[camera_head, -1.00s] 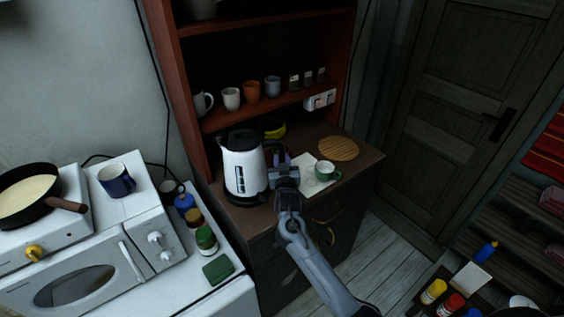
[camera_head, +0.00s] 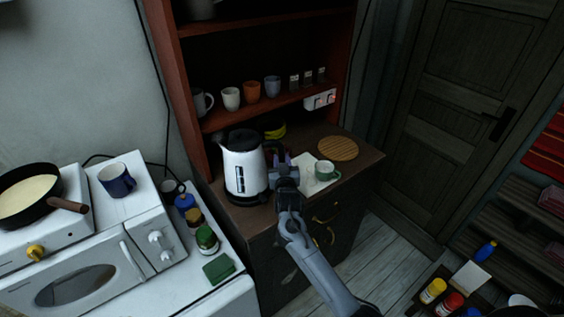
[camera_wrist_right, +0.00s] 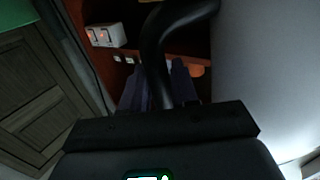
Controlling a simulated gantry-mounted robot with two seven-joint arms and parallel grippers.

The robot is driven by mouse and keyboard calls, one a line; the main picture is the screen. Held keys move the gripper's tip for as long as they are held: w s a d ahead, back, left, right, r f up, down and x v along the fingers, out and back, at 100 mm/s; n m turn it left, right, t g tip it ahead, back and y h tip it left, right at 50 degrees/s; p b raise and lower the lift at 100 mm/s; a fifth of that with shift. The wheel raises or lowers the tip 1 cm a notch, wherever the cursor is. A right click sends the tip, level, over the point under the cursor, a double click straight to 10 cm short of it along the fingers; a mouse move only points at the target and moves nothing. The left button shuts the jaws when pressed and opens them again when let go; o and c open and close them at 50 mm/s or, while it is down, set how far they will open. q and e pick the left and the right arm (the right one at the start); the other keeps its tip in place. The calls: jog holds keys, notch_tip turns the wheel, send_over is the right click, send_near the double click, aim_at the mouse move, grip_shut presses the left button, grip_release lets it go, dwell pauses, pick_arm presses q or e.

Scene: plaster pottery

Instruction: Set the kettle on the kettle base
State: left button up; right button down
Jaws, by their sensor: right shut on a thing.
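The white kettle (camera_head: 242,168) with a black lid and handle stands upright on the dark cabinet top, left of my right gripper (camera_head: 279,166). The right gripper is shut on the kettle's black handle. In the right wrist view the handle (camera_wrist_right: 156,55) runs between the fingers, with the pale kettle body (camera_wrist_right: 268,70) on the right. A dark band (camera_head: 246,199) shows at the kettle's foot. I cannot tell whether it is the kettle base or part of the kettle, or whether there is a gap below. My left gripper is not in view.
The red-brown shelf (camera_head: 218,120) holding several cups rises close behind. A power socket (camera_head: 320,100) shows red lights. Jars (camera_head: 207,239) stand at the lower left.

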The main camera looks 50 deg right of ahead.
jog(key=shift+f+b, duration=0.3)
dwell(0.4)
jog(key=c, duration=1.1)
grip_release()
jog(key=shift+c, duration=0.2)
jog(key=shift+f, duration=0.4)
jog(key=p+v, duration=0.7)
jog(key=v, duration=0.4)
jog(key=shift+w+r, duration=0.1)
